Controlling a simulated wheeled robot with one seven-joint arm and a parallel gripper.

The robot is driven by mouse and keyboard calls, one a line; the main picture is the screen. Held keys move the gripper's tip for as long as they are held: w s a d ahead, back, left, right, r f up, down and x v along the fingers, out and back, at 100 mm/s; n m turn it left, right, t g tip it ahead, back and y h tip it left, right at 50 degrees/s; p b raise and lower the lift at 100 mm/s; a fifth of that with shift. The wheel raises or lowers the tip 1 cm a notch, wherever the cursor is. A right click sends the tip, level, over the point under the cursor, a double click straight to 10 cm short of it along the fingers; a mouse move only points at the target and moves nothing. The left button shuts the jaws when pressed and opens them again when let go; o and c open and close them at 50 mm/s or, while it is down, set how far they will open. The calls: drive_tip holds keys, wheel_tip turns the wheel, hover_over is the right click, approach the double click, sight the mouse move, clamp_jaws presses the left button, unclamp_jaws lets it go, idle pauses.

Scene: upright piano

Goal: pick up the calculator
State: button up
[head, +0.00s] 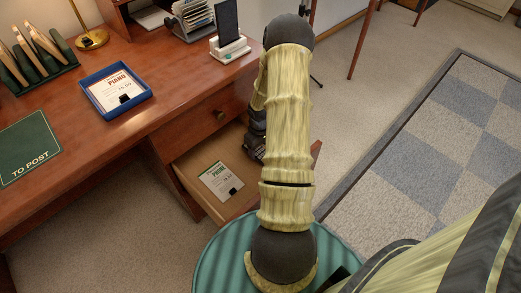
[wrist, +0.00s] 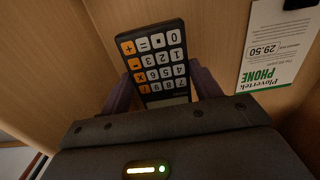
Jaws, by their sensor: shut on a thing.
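The calculator (wrist: 155,50) is dark with white and orange keys and shows in the wrist view, its keys upside down. My gripper (wrist: 162,82) is shut on it, one finger at each side. The lower end of the calculator is hidden by the gripper body. Pale wooden drawer surfaces lie behind it. In the head view my arm reaches into the open desk drawer (head: 216,211) and hides the calculator. I cannot tell whether the calculator touches the drawer floor.
A phone price card (wrist: 275,45) lies in the drawer beside the calculator. On the desk (head: 150,42) are a blue tray (head: 88,108) with a card, a green "TO POST" mat (head: 30,150), and a phone on a white stand (head: 230,50). A teal round surface (head: 212,262) is near the drawer.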

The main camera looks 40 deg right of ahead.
sight(260, 150)
wheel_tip(260, 150, up, 7)
drive_tip(key=shift+f+p, duration=0.1)
drive_tip(key=shift+p, duration=1.05)
